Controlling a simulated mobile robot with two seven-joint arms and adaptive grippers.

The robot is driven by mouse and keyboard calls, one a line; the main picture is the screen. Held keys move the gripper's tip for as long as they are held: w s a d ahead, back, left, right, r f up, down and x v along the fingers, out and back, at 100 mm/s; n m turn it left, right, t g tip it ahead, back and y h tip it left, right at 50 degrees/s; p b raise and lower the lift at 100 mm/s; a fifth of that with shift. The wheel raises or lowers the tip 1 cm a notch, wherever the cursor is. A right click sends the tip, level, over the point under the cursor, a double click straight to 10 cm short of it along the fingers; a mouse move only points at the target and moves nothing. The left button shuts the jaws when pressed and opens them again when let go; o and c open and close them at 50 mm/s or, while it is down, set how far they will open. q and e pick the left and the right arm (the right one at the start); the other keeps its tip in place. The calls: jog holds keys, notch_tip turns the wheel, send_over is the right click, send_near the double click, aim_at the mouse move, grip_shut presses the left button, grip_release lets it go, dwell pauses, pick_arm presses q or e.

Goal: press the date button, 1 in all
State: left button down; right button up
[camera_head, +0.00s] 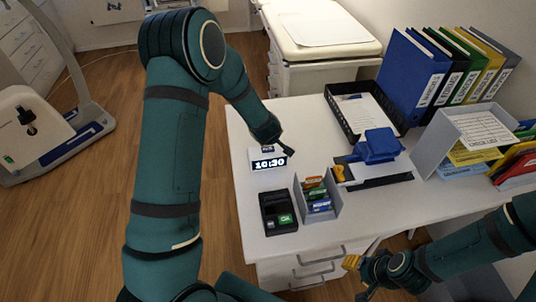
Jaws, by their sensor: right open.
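A small white desk clock (254,153) with a lit display reading 10:30 stands near the left edge of the white desk (375,212). A small dark label or button shows on its top; I cannot read it, so I cannot tell whether it is the date button. My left gripper (279,146) points down just above and behind the clock's top right; whether it touches is unclear. Its fingers are too small to tell open or shut. My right gripper (357,278), with a yellow-orange fingertip, is open and empty, in front of the desk, low at the right.
Nearer the front are a black box (278,222) with a green label and a grey card holder (333,210). A blue device (378,147), a black paper tray (344,116), binders (413,72) and a grey file box (436,140) stand to the right.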

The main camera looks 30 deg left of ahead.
aim_at(270, 146)
pick_arm(q)
jog(key=shift+f, duration=0.35)
jog(key=shift+f, duration=0.1)
dwell(1.1)
jog(key=shift+f+b, duration=0.3)
jog(key=shift+b, duration=0.1)
jog(key=shift+f+b, duration=0.35)
jog(key=shift+f, duration=0.05)
dwell(0.6)
jog(key=shift+r, duration=0.1)
jog(key=shift+r+p, duration=0.75)
jog(key=shift+p, duration=0.05)
notch_tip(270, 146, up, 5)
jog(key=p, duration=0.4)
jog(key=shift+p, duration=0.3)
